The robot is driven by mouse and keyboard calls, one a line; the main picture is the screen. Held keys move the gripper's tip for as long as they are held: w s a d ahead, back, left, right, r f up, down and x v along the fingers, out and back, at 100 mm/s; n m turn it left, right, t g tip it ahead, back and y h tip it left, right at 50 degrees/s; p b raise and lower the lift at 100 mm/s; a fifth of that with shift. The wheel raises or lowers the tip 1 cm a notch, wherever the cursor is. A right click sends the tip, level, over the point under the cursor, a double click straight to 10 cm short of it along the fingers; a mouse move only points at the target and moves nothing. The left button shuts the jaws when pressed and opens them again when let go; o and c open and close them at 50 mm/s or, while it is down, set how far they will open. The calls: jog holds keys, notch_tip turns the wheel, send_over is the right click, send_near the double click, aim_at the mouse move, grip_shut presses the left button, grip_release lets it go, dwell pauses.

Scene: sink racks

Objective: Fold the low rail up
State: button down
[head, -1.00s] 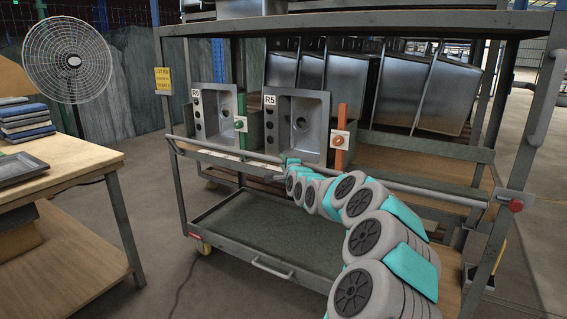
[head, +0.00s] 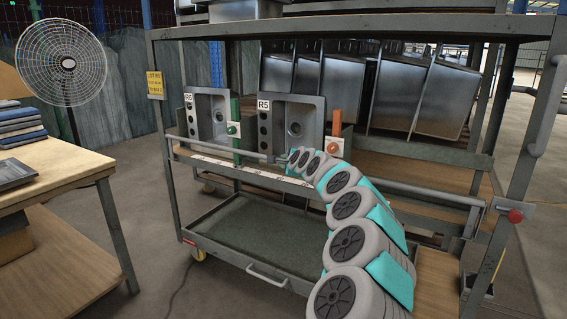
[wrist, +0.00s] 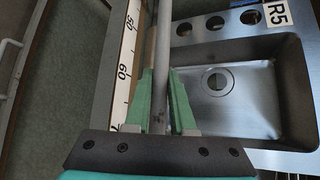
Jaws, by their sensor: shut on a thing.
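The low rail (head: 425,193) is a grey tube across the front of the steel cart, below the sinks. My gripper (head: 280,159) is on the rail left of its middle, partly hidden by my arm. In the wrist view its green fingers (wrist: 162,105) stand on either side of the rail (wrist: 162,45) and are shut on it. The rail runs beside a numbered scale strip (wrist: 127,55). Its right end is near a red knob (head: 515,216) on the cart's right post.
Sinks marked R6 (head: 205,125) and R5 (head: 290,126) stand just behind the rail, with green (head: 235,118) and orange (head: 336,124) uprights beside them. A lower tray (head: 255,232) lies beneath. A wooden table (head: 65,165) and fan (head: 62,62) are at left.

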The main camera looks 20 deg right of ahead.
jog(key=shift+d, duration=0.1)
jog(key=c, duration=0.8)
grip_release()
jog(key=shift+o, duration=0.2)
jog(key=shift+s+r, duration=0.3)
jog(key=shift+s, duration=0.35)
jog(key=v, duration=0.6)
jog(key=shift+s, duration=0.15)
